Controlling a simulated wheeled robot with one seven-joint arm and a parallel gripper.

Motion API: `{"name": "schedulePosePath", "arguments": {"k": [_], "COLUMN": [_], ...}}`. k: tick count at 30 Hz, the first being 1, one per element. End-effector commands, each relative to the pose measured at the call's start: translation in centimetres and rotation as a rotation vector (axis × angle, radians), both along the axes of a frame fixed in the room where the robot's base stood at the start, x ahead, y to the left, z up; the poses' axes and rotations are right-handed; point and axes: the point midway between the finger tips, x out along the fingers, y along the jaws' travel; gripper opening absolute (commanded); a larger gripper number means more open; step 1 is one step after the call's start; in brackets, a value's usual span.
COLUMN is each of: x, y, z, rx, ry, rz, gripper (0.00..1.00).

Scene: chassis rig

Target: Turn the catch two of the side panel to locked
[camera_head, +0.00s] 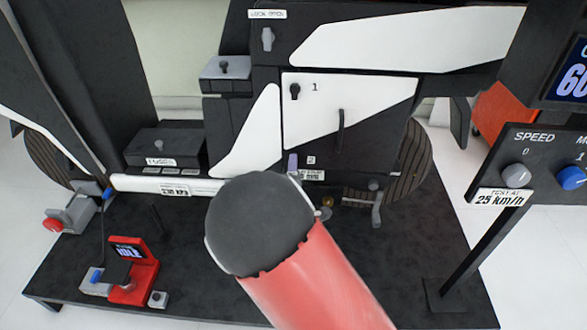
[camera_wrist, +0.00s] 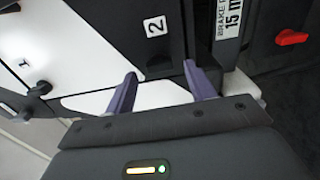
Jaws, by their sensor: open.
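The side panel (camera_head: 370,98) is black and white, with a label "1" beside dark catch one (camera_head: 295,91) and a label "2" (camera_head: 311,160) lower down. In the wrist view, catch two (camera_wrist: 160,66) is a small dark piece below the "2" label (camera_wrist: 154,26), poorly distinct against the black panel. My gripper (camera_wrist: 159,70) is open, with its two purple-grey fingers on either side of catch two; contact cannot be told. In the head view, one finger shows beside the "2" label, and catch two cannot be made out. Catch one (camera_wrist: 40,88) also shows at the wrist view's left.
A black handle (camera_head: 340,132) stands out from the panel. A brake label (camera_wrist: 230,20) and a red knob (camera_wrist: 291,38) lie right of the fingers in the wrist view. A speed console (camera_head: 530,165) stands at right. My arm covers the lower middle of the head view.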

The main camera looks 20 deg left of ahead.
Motion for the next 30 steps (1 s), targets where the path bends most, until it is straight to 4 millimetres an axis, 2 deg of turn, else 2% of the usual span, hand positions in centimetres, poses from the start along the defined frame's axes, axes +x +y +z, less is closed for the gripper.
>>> {"name": "schedulePosePath", "arguments": {"k": [6, 12, 30], "x": [-3.9, -5.7, -5.5], "y": [-0.8, -1.3, -1.9], "z": [-0.1, -0.1, 0.1], "rx": [-0.001, -0.001, 0.028], "ry": [0.002, 0.001, 0.029], "rz": [0.002, 0.001, -0.009], "gripper": [0.55, 0.55, 0.55]}}
